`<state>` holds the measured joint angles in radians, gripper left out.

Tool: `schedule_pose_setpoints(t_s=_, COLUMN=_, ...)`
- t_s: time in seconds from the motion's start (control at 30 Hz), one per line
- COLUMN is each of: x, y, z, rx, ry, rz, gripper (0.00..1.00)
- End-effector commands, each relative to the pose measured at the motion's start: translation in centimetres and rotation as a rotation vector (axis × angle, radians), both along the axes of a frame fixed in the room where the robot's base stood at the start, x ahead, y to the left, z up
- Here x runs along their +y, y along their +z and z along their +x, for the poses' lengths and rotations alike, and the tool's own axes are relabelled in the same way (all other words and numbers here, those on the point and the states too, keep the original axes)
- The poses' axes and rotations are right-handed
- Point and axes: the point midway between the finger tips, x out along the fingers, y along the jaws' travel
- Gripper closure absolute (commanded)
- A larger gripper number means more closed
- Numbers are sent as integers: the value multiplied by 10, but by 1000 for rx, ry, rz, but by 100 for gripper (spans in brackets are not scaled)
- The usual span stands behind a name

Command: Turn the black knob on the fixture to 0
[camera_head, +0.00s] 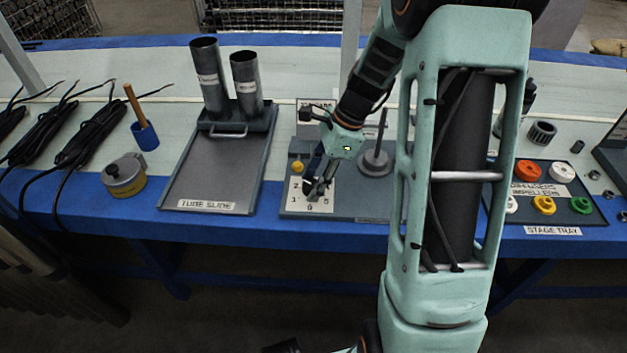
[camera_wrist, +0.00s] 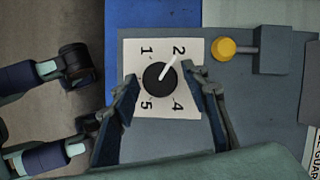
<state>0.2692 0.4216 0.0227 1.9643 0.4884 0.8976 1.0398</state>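The black knob (camera_wrist: 158,78) sits on a white number plate (camera_wrist: 133,52) on the grey fixture. Its white pointer is aimed up and right at the 2 in the wrist view. The numbers 1, 2, 4 and 5 show there; I see no 0, and the fingers cover the plate's left and right sides. My gripper (camera_wrist: 161,84) is open, one finger on each side of the knob, with gaps visible between fingers and knob. In the head view my gripper (camera_head: 317,188) reaches down over the plate (camera_head: 298,204) and hides most of the knob.
A round stand with a rod (camera_head: 376,160) is right of my gripper. The tube slide (camera_head: 215,175) lies left, the stage tray (camera_head: 552,215) right.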

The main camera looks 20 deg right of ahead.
Motion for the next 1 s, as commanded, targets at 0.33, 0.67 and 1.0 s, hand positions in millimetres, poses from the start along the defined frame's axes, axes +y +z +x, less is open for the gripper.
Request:
schedule_pose_setpoints(t_s=0.33, x=0, y=0, z=0, rx=0, ry=0, rz=0, gripper=95)
schedule_pose_setpoints(t_s=0.67, x=-1, y=2, z=1, rx=1, ry=69, rz=-1, gripper=95)
schedule_pose_setpoints(t_s=1.0, x=0, y=5, z=2, rx=2, ry=329, rz=0, gripper=95)
